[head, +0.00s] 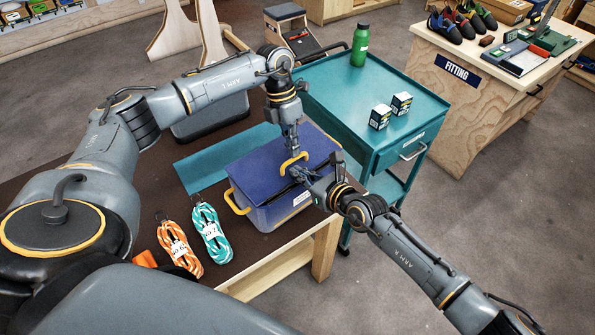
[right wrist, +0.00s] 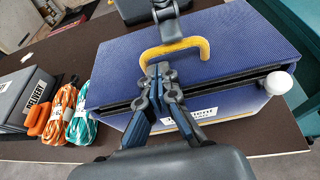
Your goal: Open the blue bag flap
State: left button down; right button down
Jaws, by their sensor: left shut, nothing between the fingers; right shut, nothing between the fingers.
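The blue bag (head: 272,211) stands on the dark table with its blue flap (head: 262,170) across the top. A dark strip or gap runs along the flap's front edge in the right wrist view; I cannot tell which. A yellow handle (head: 292,161) is at the flap's front edge, also seen in the right wrist view (right wrist: 183,46). My left gripper (head: 292,151) points down at the handle, shut and empty. My right gripper (head: 297,173) is shut and empty at the bag's front edge; its fingertips (right wrist: 158,70) overlap the handle's left end in the wrist view, contact unclear.
Orange (head: 180,248) and teal (head: 211,232) rope coils lie left of the bag. A teal cart (head: 340,85) with a green bottle (head: 360,45) and two small boxes stands behind right. A white ball (right wrist: 279,83) is at the bag's right front. The table edge is close in front.

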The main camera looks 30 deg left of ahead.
aim_at(294, 164)
jog(key=shift+w+a+f, duration=0.2)
jog(key=shift+a, duration=0.3)
pick_arm(q)
jog(key=shift+s, duration=0.1)
pick_arm(e)
jog(key=shift+w+a+r, duration=0.1)
jog(key=shift+a+r, duration=0.15)
jog(key=shift+r, duration=0.3)
jog(key=shift+a+r, duration=0.2)
jog(key=shift+r, duration=0.3)
pick_arm(q)
jog(key=shift+d+f, duration=0.1)
jog(key=c, duration=1.4)
grip_release()
pick_arm(e)
jog(key=shift+a+r, duration=0.1)
jog(key=shift+r, duration=0.1)
pick_arm(q)
jog(key=shift+f, duration=0.1)
pick_arm(e)
jog(key=shift+f, duration=0.2)
pick_arm(q)
jog(key=shift+r, duration=0.2)
